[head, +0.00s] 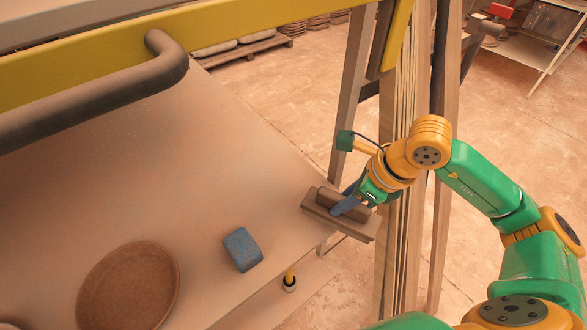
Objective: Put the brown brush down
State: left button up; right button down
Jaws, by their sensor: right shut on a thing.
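The brown brush (328,222) is at the right edge of the tabletop (220,170) in the head view. It has a flat long base and a raised grip along its top. My right gripper (342,207) reaches in from the right and is shut on the raised grip with its blue fingers. The brush's right end hangs past the table edge. I cannot tell whether its underside touches the tabletop. My left gripper is out of view.
A blue block (242,250) and a round brown dish (128,287) stand on the table. A small cup with a yellow stick (289,282) is near the front edge. A dark curved pipe (110,90) crosses the upper left. Upright posts (443,150) stand behind my right arm.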

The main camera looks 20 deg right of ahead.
jog(key=w+a+f+p, duration=0.1)
jog(key=w+a, duration=0.1)
jog(key=w+a+f+p, duration=0.1)
jog(key=w+a+p, duration=0.1)
jog(key=w+a, duration=0.1)
jog(key=w+a+f+p, duration=0.1)
jog(key=w+a, duration=0.1)
jog(key=w, duration=0.1)
jog(key=shift+w+a+f, duration=0.15)
jog(key=shift+w+a, duration=0.1)
jog(key=shift+a, duration=0.15)
jog(key=shift+f, duration=0.45)
jog(key=c, duration=0.6)
grip_release()
jog(key=shift+r, duration=0.1)
jog(key=shift+c, duration=0.2)
jog(key=shift+r, duration=0.15)
jog(key=shift+d+r, duration=0.15)
jog(key=shift+r, duration=0.2)
pick_arm(q)
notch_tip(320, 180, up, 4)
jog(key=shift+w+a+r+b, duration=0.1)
jog(key=shift+b, duration=0.4)
pick_arm(e)
jog(key=v, duration=0.6)
jog(key=shift+r, duration=0.3)
